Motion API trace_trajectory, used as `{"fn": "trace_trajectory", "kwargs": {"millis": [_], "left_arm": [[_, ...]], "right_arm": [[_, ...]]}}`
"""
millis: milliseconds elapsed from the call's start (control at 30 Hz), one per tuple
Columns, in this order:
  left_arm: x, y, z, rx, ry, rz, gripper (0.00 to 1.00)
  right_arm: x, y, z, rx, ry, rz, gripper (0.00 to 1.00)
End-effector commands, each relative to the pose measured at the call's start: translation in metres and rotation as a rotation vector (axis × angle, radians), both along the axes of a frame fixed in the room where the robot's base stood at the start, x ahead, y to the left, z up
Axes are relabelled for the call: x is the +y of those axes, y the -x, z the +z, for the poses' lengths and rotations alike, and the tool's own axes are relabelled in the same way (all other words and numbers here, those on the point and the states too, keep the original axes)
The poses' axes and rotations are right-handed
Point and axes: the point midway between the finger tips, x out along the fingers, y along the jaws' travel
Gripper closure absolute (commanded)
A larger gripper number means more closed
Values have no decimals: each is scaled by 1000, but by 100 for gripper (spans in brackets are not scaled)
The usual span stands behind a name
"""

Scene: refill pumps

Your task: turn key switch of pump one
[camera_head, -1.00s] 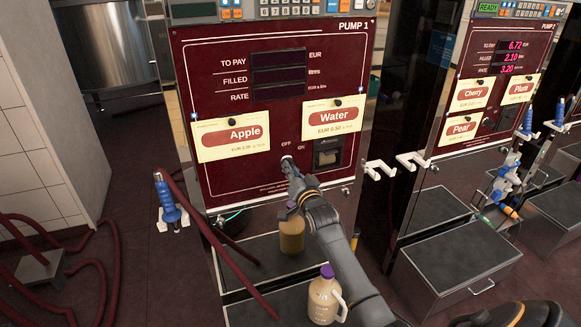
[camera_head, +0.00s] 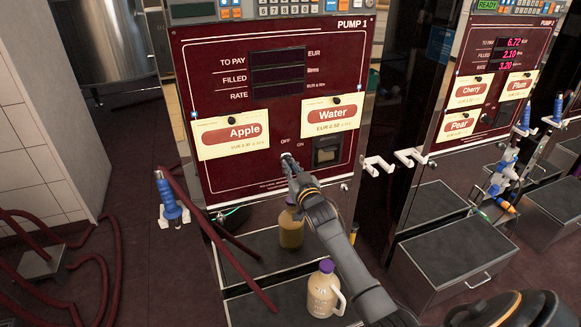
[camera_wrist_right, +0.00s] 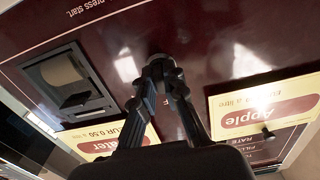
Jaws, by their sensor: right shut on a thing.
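Pump one (camera_head: 225,50) is the dark red panel in the middle of the head view, headed "PUMP 1". Its key switch sits low on the panel by the OFF and ON marks and is mostly hidden by my right gripper (camera_head: 287,160). In the right wrist view the switch's round metal collar (camera_wrist_right: 160,57) shows just beyond the fingertips. My right gripper (camera_wrist_right: 160,70) is shut with its tips at the switch, on what appears to be the key; the key itself is hidden. The displays of pump one are dark. My left gripper is not in view.
Apple (camera_head: 232,135) and Water (camera_head: 331,115) cards hang on the panel. A receipt slot (camera_head: 327,152) is right of the switch. Jugs (camera_head: 290,228) (camera_head: 323,290) stand below near my arm. A blue-handled nozzle (camera_head: 169,203) with red hose hangs at left. A second pump (camera_head: 480,60) stands right.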

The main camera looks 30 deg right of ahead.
Motion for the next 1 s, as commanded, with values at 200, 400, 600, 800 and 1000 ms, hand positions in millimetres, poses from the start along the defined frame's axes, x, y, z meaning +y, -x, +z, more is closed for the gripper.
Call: {"fn": "trace_trajectory", "kwargs": {"millis": [200, 400, 600, 800, 1000], "left_arm": [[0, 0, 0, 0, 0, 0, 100], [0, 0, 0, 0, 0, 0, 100], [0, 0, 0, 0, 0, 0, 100], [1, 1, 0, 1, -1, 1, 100], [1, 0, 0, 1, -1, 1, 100]], "right_arm": [[0, 0, -2, 5, 10, 0, 100], [0, 0, -2, 5, 9, 0, 100], [0, 0, -1, 4, 8, 0, 66], [0, 0, -1, 3, 7, 0, 66], [3, 12, -2, 5, 6, 1, 66]]}}
